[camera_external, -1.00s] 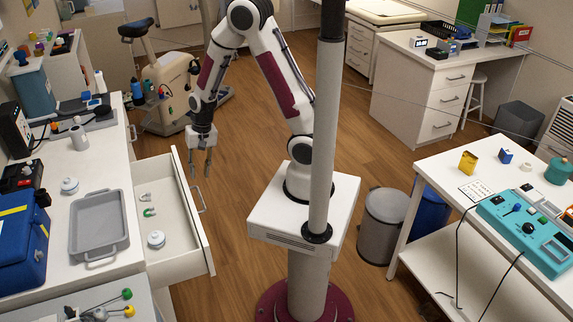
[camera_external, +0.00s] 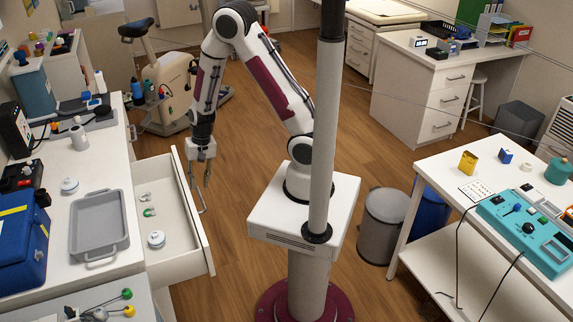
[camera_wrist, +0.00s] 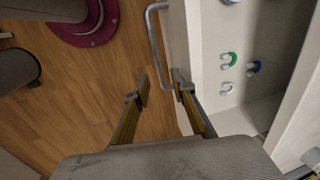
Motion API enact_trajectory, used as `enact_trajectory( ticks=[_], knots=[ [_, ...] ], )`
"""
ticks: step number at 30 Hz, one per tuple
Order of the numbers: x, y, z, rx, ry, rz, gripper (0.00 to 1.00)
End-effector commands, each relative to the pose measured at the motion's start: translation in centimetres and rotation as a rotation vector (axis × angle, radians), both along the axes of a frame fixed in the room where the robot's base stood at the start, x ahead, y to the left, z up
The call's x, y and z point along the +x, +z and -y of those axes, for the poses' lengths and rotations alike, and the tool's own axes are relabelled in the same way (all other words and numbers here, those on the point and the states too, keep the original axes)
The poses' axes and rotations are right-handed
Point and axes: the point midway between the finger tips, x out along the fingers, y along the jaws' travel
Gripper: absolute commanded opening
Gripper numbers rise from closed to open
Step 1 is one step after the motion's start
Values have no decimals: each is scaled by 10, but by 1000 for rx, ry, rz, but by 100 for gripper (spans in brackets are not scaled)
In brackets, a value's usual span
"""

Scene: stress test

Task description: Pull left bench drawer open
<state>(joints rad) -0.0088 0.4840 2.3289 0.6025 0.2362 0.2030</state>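The left bench drawer (camera_external: 165,255) stands pulled well out from the white bench at left. Its grey bar handle (camera_wrist: 155,45) is on the outer face of the drawer front (camera_external: 193,213). My gripper (camera_external: 206,176) points down beside the drawer front, at the handle. In the wrist view my gripper (camera_wrist: 161,88) has its two fingers apart, with the handle's lower part between them in the picture. Whether a finger touches the handle cannot be told.
A grey tray (camera_external: 125,225), a white lidded jar (camera_external: 69,186) and a blue case (camera_external: 20,250) are on the bench. An exercise bike (camera_external: 170,85) stands behind. The wooden floor between the drawer and my base is clear.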

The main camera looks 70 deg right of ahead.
Motion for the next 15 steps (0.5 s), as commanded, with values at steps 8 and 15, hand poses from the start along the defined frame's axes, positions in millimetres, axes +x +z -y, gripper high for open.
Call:
enact_trajectory(
  ticks=[8,15],
  knots=[
    [2,-16,-3,2,-2,-2,25],
    [3,-26,-3,0,-2,-1,25]
  ],
)
